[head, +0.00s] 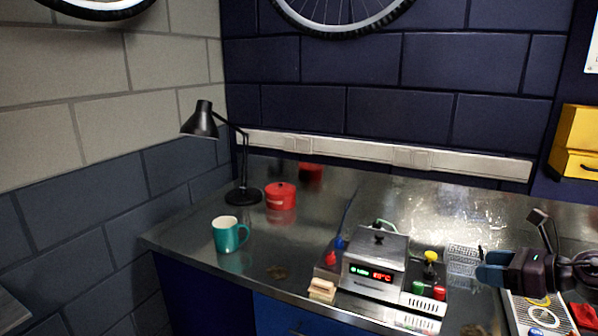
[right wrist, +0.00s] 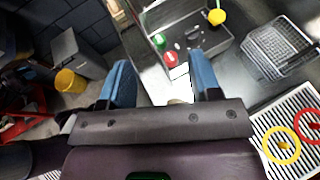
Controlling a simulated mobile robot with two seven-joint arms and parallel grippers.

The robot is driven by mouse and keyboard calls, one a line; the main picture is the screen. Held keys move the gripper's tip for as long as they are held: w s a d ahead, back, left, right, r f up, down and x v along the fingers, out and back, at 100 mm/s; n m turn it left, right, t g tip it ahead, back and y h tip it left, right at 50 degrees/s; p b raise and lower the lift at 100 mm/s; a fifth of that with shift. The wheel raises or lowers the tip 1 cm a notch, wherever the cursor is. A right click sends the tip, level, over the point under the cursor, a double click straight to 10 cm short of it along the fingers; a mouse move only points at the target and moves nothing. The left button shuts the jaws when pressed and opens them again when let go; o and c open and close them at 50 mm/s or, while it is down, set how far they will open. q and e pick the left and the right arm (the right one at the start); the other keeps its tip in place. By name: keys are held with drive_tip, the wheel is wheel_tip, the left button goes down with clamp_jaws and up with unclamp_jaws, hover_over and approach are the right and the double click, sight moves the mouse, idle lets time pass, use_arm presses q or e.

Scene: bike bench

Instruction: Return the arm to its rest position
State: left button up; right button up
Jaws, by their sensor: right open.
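My right gripper (head: 488,268) is at the right of the head view, above the right part of the metal bench (head: 190,240). Its two blue fingers are apart with nothing between them, as the right wrist view (right wrist: 162,82) also shows. It is to the right of a steel machine with a lit display (head: 372,265) and apart from it. My left gripper is not in view.
A wire basket (right wrist: 277,52) sits by the machine. A ribbed white tray (right wrist: 262,124) holds a yellow ring (right wrist: 270,146) and a red ring (right wrist: 303,128). A teal mug (head: 227,236), red pot (head: 279,196) and black lamp (head: 243,195) stand at the bench's left.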

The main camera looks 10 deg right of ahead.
drive_tip(key=s+a+f+m+t+h, duration=0.15)
drive_tip(key=s+f+m+h, duration=0.3)
drive_tip(key=m, duration=0.55)
drive_tip(key=s+a+f+m+h, duration=0.3)
drive_tip(key=f+m, duration=0.2)
drive_tip(key=m, duration=0.4)
drive_tip(key=s+a+f+m+t+h, duration=0.1)
drive_tip(key=s+a+f+m+h, duration=0.2)
drive_tip(key=m, duration=0.7)
drive_tip(key=s+a+f+m+g+y, duration=0.1)
drive_tip(key=s+a+f+m+g, duration=0.35)
drive_tip(key=s+m, duration=0.35)
drive_tip(key=s+a+f+m+g+y, duration=0.1)
drive_tip(key=s+a+f+m+g, duration=0.2)
drive_tip(key=s+a+m+g, duration=0.5)
drive_tip(key=w+d+f+n+t, duration=0.3)
drive_tip(key=w+f+t, duration=0.3)
drive_tip(key=f+t, duration=0.4)
drive_tip(key=shift+f, duration=0.4)
